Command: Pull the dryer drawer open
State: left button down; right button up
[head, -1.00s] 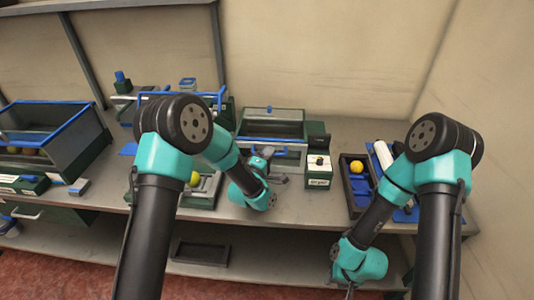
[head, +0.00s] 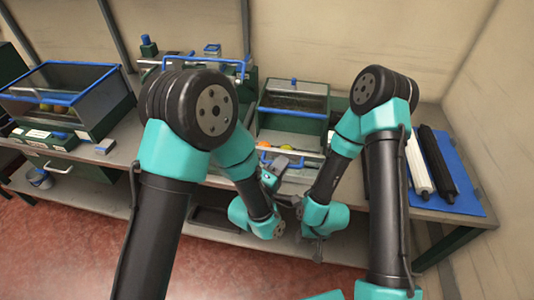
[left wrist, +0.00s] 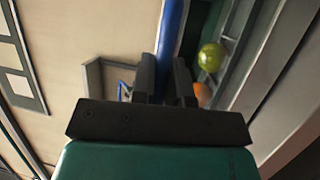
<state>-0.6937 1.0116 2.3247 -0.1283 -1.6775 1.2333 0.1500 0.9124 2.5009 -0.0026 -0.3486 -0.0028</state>
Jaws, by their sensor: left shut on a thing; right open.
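The dryer (head: 293,104) is a green box with a clear top at the back of the bench. Its drawer (head: 306,154) is partly out at the front, with an orange ball (head: 265,145) and another showing inside. My left gripper (head: 273,168) is at the drawer's front, shut on the blue handle (head: 284,151). In the left wrist view the blue handle bar (left wrist: 172,35) runs between my left fingers (left wrist: 165,75); a yellow-green ball (left wrist: 210,57) and an orange ball (left wrist: 202,94) lie beside it. My right gripper (head: 317,252) is lower, in front of the bench, holding nothing visible.
A clear-sided bin (head: 72,95) with a blue rim stands at the left. A blue mat (head: 462,180) with a white roller (head: 418,170) and a black roller (head: 440,165) is at the right. My arms hide much of the middle bench. A lower shelf (head: 222,217) runs beneath.

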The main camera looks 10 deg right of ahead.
pick_arm(q)
jog(key=shift+s+a, duration=0.15)
jog(key=shift+s, duration=0.15)
jog(key=c, duration=1.1)
grip_release()
jog(key=shift+c, duration=0.2)
